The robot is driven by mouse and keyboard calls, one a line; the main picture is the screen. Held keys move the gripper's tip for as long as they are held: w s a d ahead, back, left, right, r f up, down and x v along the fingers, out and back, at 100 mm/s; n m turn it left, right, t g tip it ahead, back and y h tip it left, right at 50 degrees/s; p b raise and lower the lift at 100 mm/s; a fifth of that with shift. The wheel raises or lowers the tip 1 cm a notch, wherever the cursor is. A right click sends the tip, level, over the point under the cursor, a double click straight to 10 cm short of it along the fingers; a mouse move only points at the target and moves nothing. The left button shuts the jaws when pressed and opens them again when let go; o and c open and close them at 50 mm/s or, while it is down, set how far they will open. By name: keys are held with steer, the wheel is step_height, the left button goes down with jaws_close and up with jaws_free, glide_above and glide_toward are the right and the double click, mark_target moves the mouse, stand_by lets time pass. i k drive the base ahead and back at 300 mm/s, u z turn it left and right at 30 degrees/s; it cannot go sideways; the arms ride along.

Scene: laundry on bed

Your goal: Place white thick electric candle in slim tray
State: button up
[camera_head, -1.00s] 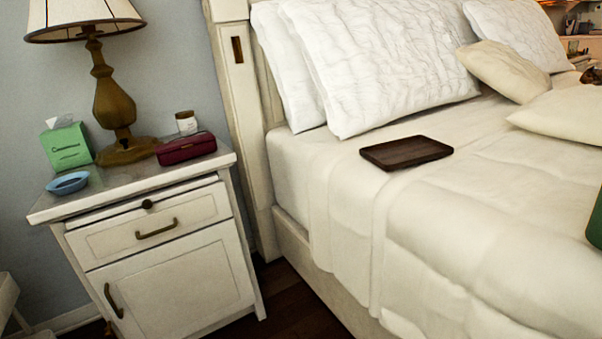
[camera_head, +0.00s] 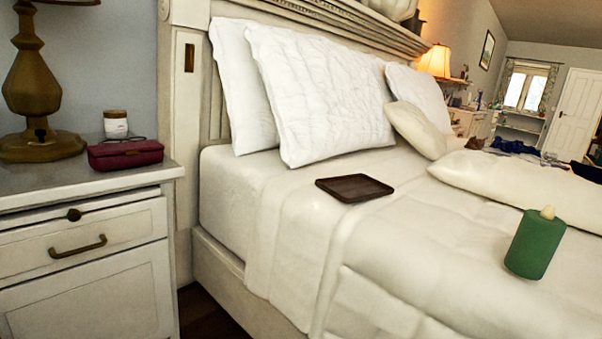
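A dark brown slim tray (camera_head: 354,188) lies flat and empty on the bed, near the pillows and the bed's left side. A thick green candle-shaped object (camera_head: 535,243) with a small cream flame-shaped tip stands on the bedding to the right of the tray, apart from it and looking slightly tilted. I see no thick white candle. A small white jar (camera_head: 116,125) with a brownish top stands on the nightstand; I cannot tell what it is. My gripper is not in view.
The nightstand (camera_head: 75,184) at left holds a lamp (camera_head: 32,90) and a dark red case (camera_head: 125,154). White pillows (camera_head: 320,95) lean on the headboard. Cream cushions (camera_head: 520,185) lie behind the green object. Bare bedding separates it from the tray. A floor gap runs beside the bed.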

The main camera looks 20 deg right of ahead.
mark_target(363, 183)
steer(key=u, duration=0.2)
steer(key=i, duration=2.3)
steer(key=z, duration=0.8)
steer(key=i, duration=0.35)
steer(key=z, duration=0.25)
steer(key=k, duration=0.5)
steer(key=z, duration=0.2)
steer(key=i, duration=0.55)
steer(key=u, duration=0.15)
